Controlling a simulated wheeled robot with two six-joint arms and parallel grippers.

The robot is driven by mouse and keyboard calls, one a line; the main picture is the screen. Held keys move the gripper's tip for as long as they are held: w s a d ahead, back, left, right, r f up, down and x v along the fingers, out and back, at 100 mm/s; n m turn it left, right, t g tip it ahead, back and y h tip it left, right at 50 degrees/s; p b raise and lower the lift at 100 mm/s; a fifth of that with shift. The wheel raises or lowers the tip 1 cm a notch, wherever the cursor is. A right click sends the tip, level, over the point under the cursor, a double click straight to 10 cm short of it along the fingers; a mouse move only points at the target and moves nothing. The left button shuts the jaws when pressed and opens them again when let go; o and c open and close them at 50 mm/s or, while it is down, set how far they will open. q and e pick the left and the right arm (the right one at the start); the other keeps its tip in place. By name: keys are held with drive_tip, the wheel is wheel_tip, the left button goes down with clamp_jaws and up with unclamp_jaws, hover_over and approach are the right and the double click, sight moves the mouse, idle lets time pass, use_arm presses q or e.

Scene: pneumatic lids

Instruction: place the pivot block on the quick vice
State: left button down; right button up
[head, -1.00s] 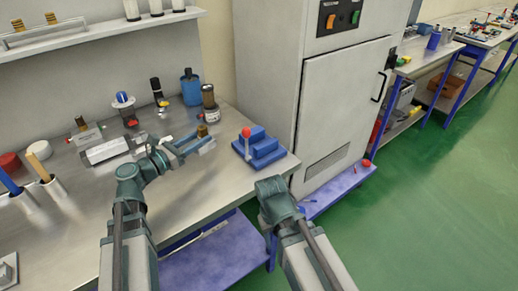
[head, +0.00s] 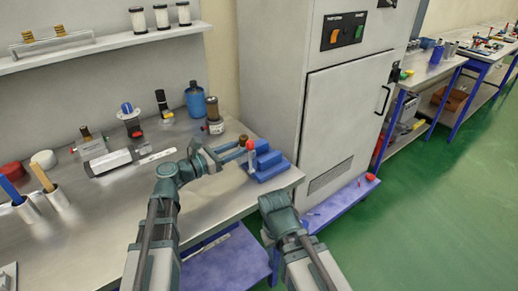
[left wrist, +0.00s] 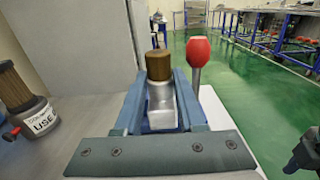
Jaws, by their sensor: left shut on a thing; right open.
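The pivot block, a silver block (left wrist: 160,105) with a brass-coloured cylinder on top, is held between the fingers of my left gripper (left wrist: 160,82). In the head view its brass top (head: 242,140) shows beside the red knob. The quick vice (head: 266,162) is a blue stepped body at the bench's right end, with a red-knobbed lever (head: 250,146). The block is at the vice's left side in the head view; whether they touch I cannot tell. My right gripper (head: 274,206) is off the bench's front right corner; its fingers are hardly visible.
A grey cabinet (head: 335,120) stands just right of the vice. A dark cylinder with a labelled base (head: 213,115) and a blue bottle (head: 194,100) stand behind my left gripper.

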sight(259, 148)
use_arm(q)
drive_tip(key=x, duration=0.6)
drive_tip(key=shift+w+d, duration=0.1)
drive_tip(key=shift+w+d, duration=0.1)
drive_tip(key=shift+d, duration=0.05)
drive_tip(key=f+b, duration=0.3)
drive_tip(key=shift+w+d+f, duration=0.25)
drive_tip(key=shift+d, duration=0.05)
drive_tip(key=shift+f+b, duration=0.15)
drive_tip(key=shift+b, duration=0.25)
drive_tip(key=c, duration=0.8)
unclamp_jaws()
